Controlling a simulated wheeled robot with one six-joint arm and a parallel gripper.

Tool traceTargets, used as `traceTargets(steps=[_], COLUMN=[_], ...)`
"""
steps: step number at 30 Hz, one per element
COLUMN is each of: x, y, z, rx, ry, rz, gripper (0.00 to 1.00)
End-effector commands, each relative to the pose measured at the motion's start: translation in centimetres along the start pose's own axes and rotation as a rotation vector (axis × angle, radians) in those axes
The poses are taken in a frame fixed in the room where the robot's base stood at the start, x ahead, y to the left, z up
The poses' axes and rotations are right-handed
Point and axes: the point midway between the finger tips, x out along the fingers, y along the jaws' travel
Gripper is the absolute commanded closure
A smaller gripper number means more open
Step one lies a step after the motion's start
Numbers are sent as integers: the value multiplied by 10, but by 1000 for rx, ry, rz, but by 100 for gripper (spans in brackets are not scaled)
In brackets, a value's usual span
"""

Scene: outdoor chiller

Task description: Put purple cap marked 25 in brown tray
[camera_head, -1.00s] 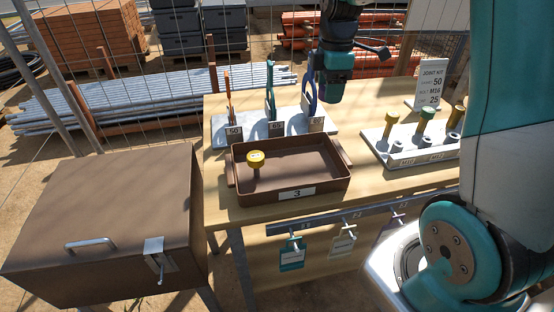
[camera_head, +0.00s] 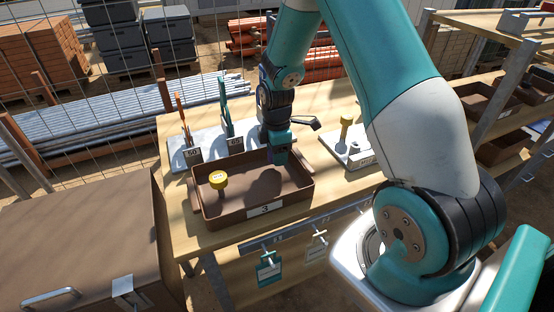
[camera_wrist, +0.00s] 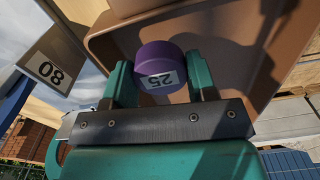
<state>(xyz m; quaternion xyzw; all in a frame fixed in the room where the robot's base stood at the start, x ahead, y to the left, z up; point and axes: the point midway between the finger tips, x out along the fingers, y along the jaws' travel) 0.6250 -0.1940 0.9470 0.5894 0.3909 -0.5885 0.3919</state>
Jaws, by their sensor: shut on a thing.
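The purple cap (camera_wrist: 160,64) with a white label reading 25 is between the two teal fingers of my gripper (camera_wrist: 160,85) in the wrist view. The fingers are shut on it. In the head view my gripper (camera_head: 281,158) is over the back right part of the brown tray (camera_head: 298,210), which has a label 3 on its front. The cap is hard to make out there. The tray's brown inside (camera_wrist: 112,45) fills much of the wrist view beyond the cap. I cannot tell whether the cap touches the tray.
A yellow-topped bolt (camera_head: 219,183) stands in the tray's left part. Behind the tray is a grey rack (camera_head: 182,158) with upright tools and number labels. A pale block (camera_head: 345,150) with another bolt is to the right. A brown lidded box (camera_head: 80,235) is at left.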

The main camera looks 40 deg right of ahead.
Motion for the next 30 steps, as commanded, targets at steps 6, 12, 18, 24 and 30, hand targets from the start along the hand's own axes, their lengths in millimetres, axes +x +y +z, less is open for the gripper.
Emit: traceTargets(steps=[6,12,18,24,30], x=[30,34,38,37,32], y=[-1,0,0,0,0], z=[1,1,1,1,1], rx=[1,1,1,1,1], ry=[-1,0,0,0,0], rz=[-4,0,-1,-1,-1], gripper=[100,100,100,37,37])
